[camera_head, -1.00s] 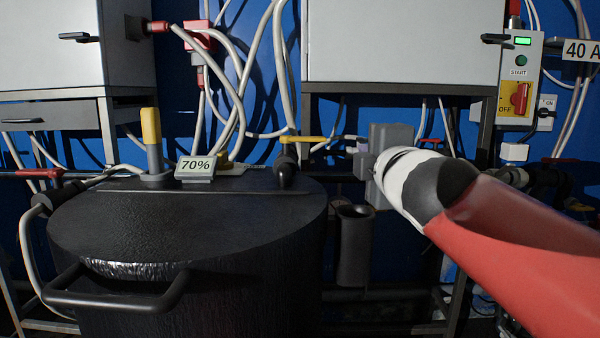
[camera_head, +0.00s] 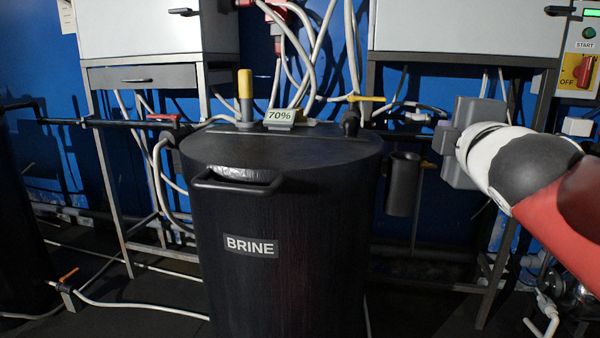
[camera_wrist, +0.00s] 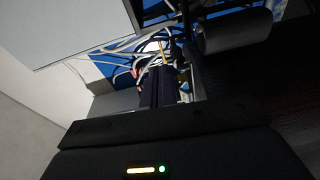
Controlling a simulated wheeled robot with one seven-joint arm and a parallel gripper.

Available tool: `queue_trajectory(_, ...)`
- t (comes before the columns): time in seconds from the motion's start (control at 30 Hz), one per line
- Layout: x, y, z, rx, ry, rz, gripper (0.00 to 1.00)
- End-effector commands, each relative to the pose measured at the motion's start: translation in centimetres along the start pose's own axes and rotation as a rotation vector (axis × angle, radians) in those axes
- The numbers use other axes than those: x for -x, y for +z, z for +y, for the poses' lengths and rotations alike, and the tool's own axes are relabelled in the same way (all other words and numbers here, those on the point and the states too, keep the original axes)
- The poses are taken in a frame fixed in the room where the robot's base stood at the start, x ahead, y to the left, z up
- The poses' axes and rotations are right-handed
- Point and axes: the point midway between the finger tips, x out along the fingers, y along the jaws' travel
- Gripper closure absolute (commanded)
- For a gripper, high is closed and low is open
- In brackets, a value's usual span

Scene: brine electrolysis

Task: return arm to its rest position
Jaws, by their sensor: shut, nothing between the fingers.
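My arm, with white, black and red links, reaches in from the right edge in the head view. Its grey end, my gripper (camera_head: 458,142), is shut and empty, right of the black tank marked BRINE (camera_head: 285,225). The fingertips are small and hard to make out against the dark background. In the wrist view a dark body with a yellow bar and a green light fills the bottom.
A dark open-topped holder (camera_head: 403,185) hangs right of the tank. White cabinets (camera_head: 465,27) on metal stands and loose cables are behind. Dark floor shows at lower left.

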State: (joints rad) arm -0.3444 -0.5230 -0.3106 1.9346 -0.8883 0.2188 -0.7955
Motion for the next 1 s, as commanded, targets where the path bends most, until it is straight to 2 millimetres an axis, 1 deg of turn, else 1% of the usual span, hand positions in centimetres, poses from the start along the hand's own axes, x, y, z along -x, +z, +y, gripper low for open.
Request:
queue_trajectory(0.03,0.2,0.2,-0.8,-0.035,-0.025,-0.011,1.00)
queue_trajectory(0.17,0.8,0.3,-2.9,-0.137,-0.085,-0.037,1.00)
queue_trajectory(0.27,1.4,0.4,-4.9,-0.229,-0.141,-0.064,1.00)
queue_trajectory(0.37,2.3,0.5,-7.4,-0.340,-0.211,-0.102,1.00)
queue_trajectory(0.47,3.6,0.4,-10.5,-0.471,-0.294,-0.154,1.00)
queue_trajectory(0.53,4.7,0.2,-12.9,-0.572,-0.359,-0.200,1.00)
queue_trajectory(0.57,5.3,0.1,-14.0,-0.618,-0.390,-0.223,1.00)
queue_trajectory(0.67,7.8,-0.4,-18.4,-0.792,-0.505,-0.323,1.00)
queue_trajectory(0.7,9.0,-0.7,-20.4,-0.868,-0.557,-0.373,1.00)
queue_trajectory(0.77,11.1,-1.3,-23.4,-0.985,-0.634,-0.459,1.00)
queue_trajectory(0.8,12.5,-1.7,-25.2,-1.057,-0.684,-0.519,1.00)
queue_trajectory(0.9,15.4,-2.8,-28.7,-1.197,-0.777,-0.645,1.00)
queue_trajectory(1.0,17.2,-3.4,-30.7,-1.280,-0.830,-0.728,1.00)
